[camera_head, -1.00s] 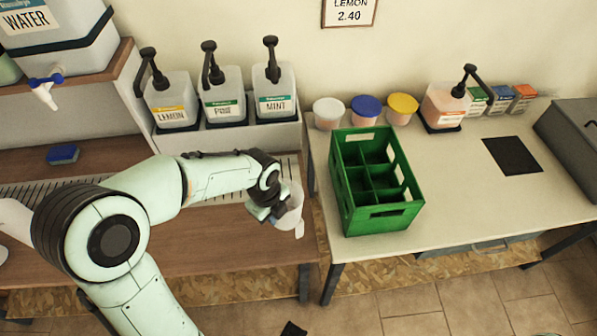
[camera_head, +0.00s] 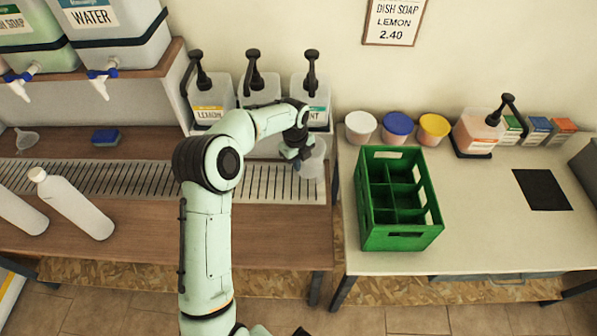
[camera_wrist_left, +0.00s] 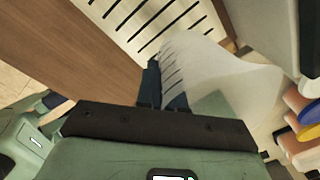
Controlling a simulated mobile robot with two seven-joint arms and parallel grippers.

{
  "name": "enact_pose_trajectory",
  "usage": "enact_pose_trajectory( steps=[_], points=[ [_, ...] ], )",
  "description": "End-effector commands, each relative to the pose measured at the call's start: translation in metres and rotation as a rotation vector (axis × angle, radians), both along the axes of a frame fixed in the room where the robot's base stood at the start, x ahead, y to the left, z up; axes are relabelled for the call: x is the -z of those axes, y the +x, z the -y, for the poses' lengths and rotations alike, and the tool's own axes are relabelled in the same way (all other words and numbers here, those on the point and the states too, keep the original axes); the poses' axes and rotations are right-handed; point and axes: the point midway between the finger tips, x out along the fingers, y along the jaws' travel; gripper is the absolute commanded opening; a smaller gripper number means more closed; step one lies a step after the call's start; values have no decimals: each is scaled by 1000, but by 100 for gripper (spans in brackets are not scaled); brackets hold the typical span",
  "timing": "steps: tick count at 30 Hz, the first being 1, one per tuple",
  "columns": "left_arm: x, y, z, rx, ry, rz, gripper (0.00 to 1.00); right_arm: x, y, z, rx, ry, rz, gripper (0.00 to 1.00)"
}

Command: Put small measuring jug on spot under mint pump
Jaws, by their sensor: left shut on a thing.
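The small measuring jug (camera_head: 313,160) is a translucent white vessel, held above the right end of the slotted drip tray. My left gripper (camera_head: 297,154) is shut on it from its left side. In the left wrist view the jug (camera_wrist_left: 215,75) fills the area right of the fingers (camera_wrist_left: 160,88). The mint pump bottle (camera_head: 312,98) stands behind the jug, its label partly covered by my arm. I cannot tell how high the jug is over the tray, and the spot under the pump is hidden behind arm and jug. My right gripper is not in view.
The lemon pump bottle (camera_head: 211,105) and another pump bottle (camera_head: 258,90) stand left of mint. A green crate (camera_head: 402,238) is on the right table with lidded tubs (camera_head: 397,127). The drip tray (camera_head: 120,178) is otherwise clear.

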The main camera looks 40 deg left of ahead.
Motion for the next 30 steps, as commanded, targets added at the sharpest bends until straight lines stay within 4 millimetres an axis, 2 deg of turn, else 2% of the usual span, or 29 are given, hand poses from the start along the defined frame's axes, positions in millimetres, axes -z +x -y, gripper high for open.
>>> enact_pose_trajectory(
  steps=[1,3,8,16,29,30],
  points=[
    [10,-2,1,1,-2,-6,0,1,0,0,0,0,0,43],
    [18,-2,1,0,0,-4,0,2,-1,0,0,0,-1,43],
    [27,-3,1,0,0,-4,0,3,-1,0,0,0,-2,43],
    [67,-2,1,1,-1,-3,0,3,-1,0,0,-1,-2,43],
    [74,1,-1,1,-1,-2,0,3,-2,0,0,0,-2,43],
    [74,1,-1,1,0,-2,20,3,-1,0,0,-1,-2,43]
  ],
)
